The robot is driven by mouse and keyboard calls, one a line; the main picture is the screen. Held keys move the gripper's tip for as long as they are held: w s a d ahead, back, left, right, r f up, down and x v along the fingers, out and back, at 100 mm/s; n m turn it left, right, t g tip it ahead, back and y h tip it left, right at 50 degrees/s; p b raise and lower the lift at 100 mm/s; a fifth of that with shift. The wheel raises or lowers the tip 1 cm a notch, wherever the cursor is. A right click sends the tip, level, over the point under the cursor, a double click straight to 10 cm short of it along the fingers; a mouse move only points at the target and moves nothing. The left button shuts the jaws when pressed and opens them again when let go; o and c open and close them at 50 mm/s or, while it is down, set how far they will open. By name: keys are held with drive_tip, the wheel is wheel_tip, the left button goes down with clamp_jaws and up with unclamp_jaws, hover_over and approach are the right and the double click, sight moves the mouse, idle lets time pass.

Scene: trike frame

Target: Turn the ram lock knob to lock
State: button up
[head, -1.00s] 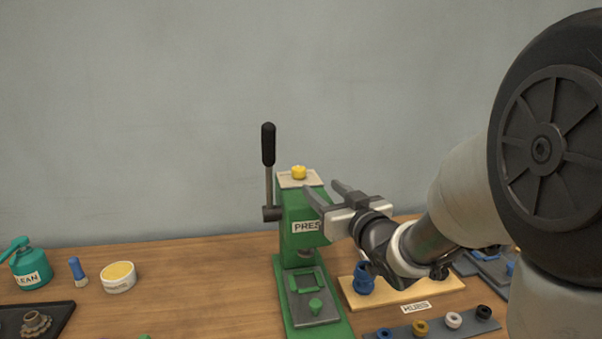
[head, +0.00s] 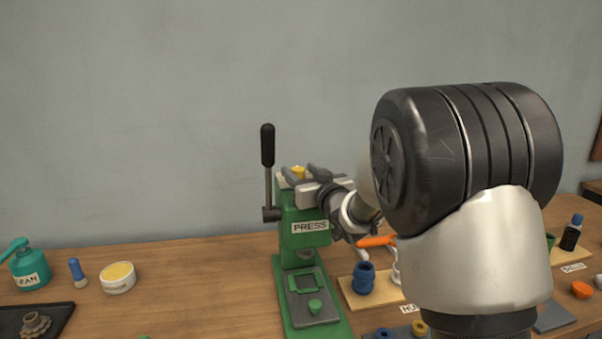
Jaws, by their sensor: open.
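The green press (head: 305,242) stands on the bench with its "PRESS" label facing me and its black-handled lever (head: 268,170) upright at its left side. The yellow knob (head: 298,171) sits on the pale plate on top of the press; its lower part is partly hidden by my gripper. My gripper (head: 302,176) is open at the top of the press, its fingers pointing left and reaching to about the knob. I cannot tell whether they touch it or straddle it.
A blue hub (head: 363,278) stands on a wooden board right of the press. A teal can (head: 28,265), a blue-handled brush (head: 77,271) and a round white tub (head: 118,278) stand at left. My arm hides much of the bench's right side.

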drive_tip(key=c, duration=1)
drive_tip(key=shift+c, duration=0.2)
drive_tip(key=shift+d+y, duration=0.15)
drive_tip(key=shift+y, duration=0.15)
drive_tip(key=shift+w+d+r+n+g+y+p, duration=0.1)
drive_tip(key=shift+n+g+y+p, duration=0.3)
drive_tip(key=shift+n+y+p, duration=0.15)
drive_tip(key=shift+w+d+r+n+g+y+p, duration=0.1)
drive_tip(key=shift+n+g+y+p, duration=0.35)
drive_tip(key=shift+y, duration=0.1)
drive_tip(key=n+g+y+p, duration=0.2)
drive_tip(key=y+p, duration=0.1)
drive_tip(key=shift+w+d+n, duration=0.15)
drive_tip(key=shift+n, duration=0.15)
drive_tip(key=n+g+y+p, duration=0.1)
drive_tip(key=g, duration=0.1)
drive_tip(key=n+g+y+p, duration=0.1)
drive_tip(key=g, duration=0.1)
drive_tip(key=n+g+y+p, duration=0.1)
drive_tip(key=n+g+p, duration=0.1)
drive_tip(key=shift+w+f+y, duration=0.2)
drive_tip(key=shift+w+y, duration=0.05)
drive_tip(key=shift+y, duration=0.15)
drive_tip(key=shift+n+g, duration=0.25)
drive_tip(key=shift+n, duration=0.05)
drive_tip(key=o, duration=1)
drive_tip(key=shift+o, duration=0.2)
